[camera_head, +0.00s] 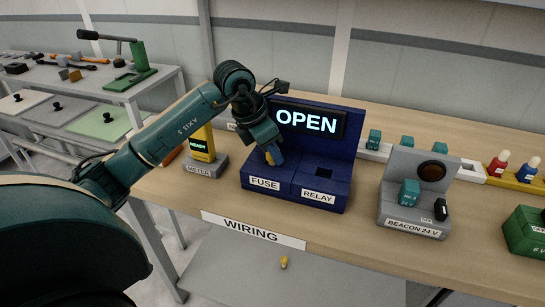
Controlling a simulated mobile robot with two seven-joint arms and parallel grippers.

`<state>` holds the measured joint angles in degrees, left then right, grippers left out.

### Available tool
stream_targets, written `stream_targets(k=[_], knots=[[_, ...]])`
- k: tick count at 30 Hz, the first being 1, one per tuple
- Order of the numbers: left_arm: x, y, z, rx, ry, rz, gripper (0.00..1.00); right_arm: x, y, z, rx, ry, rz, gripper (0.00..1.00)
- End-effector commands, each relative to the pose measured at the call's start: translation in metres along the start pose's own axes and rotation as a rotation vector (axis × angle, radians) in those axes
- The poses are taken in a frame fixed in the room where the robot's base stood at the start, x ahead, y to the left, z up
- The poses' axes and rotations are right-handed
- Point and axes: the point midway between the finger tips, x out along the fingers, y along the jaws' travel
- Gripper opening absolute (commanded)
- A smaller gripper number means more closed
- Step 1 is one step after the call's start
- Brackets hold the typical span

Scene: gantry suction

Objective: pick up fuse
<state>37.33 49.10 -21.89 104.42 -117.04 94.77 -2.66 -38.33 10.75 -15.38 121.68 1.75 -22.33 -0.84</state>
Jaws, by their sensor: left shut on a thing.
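My left gripper (273,158) points down over the FUSE side of a blue tester (327,188). It is shut on a small yellow fuse (268,159), which shows only in part beside the fingers. The fuse is at or just above the FUSE position. I cannot tell whether it touches the socket, as the gripper hides it. The tester's lit display (307,122) reads OPEN. The RELAY side has a dark, empty opening. My right gripper is not in view.
A yellow meter (203,143) stands left of the tester. A grey beacon unit (410,215) stands to its right. Relays, bulbs and a green box (525,232) are further right. Another small yellow piece (284,262) lies below the bench front. A tool table is at back left.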

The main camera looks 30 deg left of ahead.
Motion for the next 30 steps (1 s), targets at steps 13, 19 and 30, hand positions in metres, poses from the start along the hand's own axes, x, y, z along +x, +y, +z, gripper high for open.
stream_targets(k=[13, 19, 30], knots=[[-0.033, 0.001, 0.014, 0.001, -0.004, 0.002, 0.01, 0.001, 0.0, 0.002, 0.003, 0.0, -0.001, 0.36], [-0.063, 0.001, 0.027, 0.0, -0.004, 0.004, 0.01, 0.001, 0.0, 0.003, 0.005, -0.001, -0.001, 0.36], [-0.093, 0.0, 0.038, 0.0, 0.0, 0.0, 0.01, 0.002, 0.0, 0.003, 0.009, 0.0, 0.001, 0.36]])
